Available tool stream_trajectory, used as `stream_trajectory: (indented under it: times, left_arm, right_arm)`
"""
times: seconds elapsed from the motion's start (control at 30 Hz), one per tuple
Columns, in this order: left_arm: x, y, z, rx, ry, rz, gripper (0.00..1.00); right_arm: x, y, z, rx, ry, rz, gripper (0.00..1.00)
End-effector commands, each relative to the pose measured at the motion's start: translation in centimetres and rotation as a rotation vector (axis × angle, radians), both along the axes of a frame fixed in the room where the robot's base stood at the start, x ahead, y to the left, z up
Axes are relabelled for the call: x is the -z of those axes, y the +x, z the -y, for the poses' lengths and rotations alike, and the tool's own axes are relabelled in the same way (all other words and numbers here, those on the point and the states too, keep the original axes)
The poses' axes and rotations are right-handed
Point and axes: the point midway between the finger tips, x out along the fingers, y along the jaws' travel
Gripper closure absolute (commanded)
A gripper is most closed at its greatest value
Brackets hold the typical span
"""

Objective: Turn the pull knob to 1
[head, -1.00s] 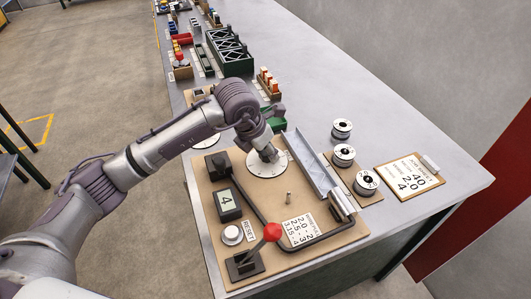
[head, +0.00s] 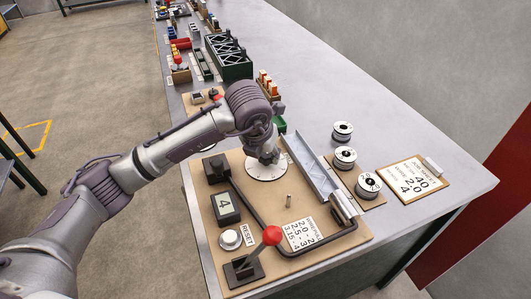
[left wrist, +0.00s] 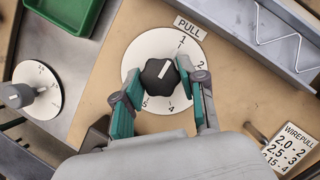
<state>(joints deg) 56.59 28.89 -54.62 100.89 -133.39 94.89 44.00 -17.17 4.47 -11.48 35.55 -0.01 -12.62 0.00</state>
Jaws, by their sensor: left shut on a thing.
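The black pull knob (left wrist: 160,73) sits at the middle of a white dial plate (left wrist: 146,44) marked PULL in the left wrist view. Its white pointer line slants up and right, roughly toward the 1 mark. My left gripper (left wrist: 160,85) is shut on the knob, one finger on each side. In the head view my left gripper (head: 268,157) comes down over the white dial plate (head: 264,172) and hides most of the knob. My right gripper is not in view.
A metal channel (head: 312,165) lies right of the dial.

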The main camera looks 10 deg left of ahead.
Motion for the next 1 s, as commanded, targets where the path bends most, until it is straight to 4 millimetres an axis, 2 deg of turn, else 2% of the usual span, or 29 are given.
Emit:
stream_trajectory:
  times: [0.13, 0.17, 0.27, 0.3, 0.67, 0.77, 1.0]
  left_arm:
    - [-0.1, 0.1, 0.0, -0.002, -0.001, 0.003, 0.94]
    - [-0.1, 0.1, 0.0, -0.002, -0.001, 0.003, 0.54]
    - [-0.1, 0.1, 0.0, -0.002, -0.001, 0.002, 0.37]
    - [-0.1, 0.1, 0.0, -0.001, -0.001, 0.002, 0.35]
    - [-0.5, -0.1, 0.0, 0.000, -0.001, 0.003, 0.35]
    - [-1.8, -0.6, -0.1, 0.002, -0.001, 0.004, 0.35]
    - [-6.5, -2.4, -0.5, 0.001, -0.001, 0.008, 0.35]
  right_arm:
    - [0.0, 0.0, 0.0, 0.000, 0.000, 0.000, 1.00]
    - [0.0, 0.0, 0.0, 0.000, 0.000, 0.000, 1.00]
    - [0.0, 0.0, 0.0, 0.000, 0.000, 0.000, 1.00]
    - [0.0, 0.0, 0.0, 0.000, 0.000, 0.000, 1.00]
    - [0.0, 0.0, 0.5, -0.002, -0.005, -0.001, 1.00]
    - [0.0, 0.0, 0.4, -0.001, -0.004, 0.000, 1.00]
    - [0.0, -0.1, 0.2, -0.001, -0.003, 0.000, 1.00]
